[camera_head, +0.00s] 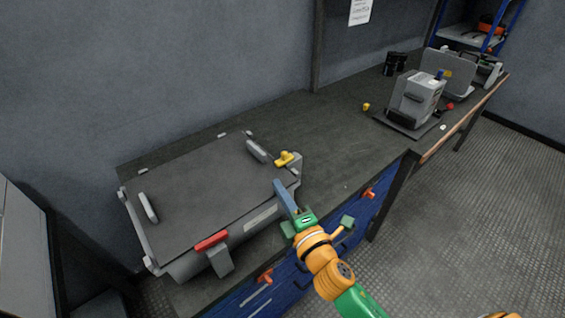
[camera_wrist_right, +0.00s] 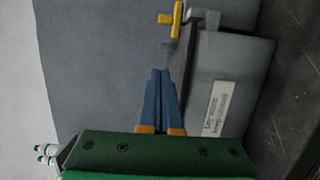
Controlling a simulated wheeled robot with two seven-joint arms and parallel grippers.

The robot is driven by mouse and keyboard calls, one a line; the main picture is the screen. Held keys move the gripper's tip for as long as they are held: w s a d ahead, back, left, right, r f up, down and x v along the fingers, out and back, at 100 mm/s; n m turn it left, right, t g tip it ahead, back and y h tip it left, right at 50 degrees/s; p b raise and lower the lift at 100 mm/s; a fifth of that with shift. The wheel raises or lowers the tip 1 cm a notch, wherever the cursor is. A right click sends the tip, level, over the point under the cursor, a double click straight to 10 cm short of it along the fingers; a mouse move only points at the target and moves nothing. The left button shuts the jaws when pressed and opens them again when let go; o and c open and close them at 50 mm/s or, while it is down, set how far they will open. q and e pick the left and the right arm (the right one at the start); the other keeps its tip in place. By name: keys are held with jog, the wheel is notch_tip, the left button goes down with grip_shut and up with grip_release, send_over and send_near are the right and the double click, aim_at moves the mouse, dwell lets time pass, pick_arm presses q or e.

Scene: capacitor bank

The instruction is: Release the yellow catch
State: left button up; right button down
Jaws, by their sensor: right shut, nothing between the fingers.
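The yellow catch (camera_head: 284,158) sits at the right end of a dark grey case on the bench, near the lid's edge. It also shows in the right wrist view (camera_wrist_right: 172,19), at the top, above my fingertips. My right gripper (camera_head: 278,183) is by the case's front right corner, apart from the catch. Its blue fingers (camera_wrist_right: 161,72) are together, with nothing between them. The case lid (camera_head: 185,185) is flat and closed. My left gripper does not show.
A red catch (camera_head: 212,241) is on the case's front edge. Grey handles (camera_head: 148,207) stand on the lid. A grey machine (camera_head: 414,98) stands farther right on the bench, with a small yellow piece (camera_head: 366,106) beside it. The bench between case and machine is clear.

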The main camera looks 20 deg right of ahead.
aim_at(283, 173)
jog(key=w, duration=0.6)
jog(key=shift+a, duration=0.3)
jog(key=d, duration=0.1)
jog(key=w+d, duration=0.1)
jog(key=d+p, duration=0.1)
jog(key=shift+w, duration=0.25)
jog(key=shift+d, duration=0.4)
jog(key=shift+w, duration=0.1)
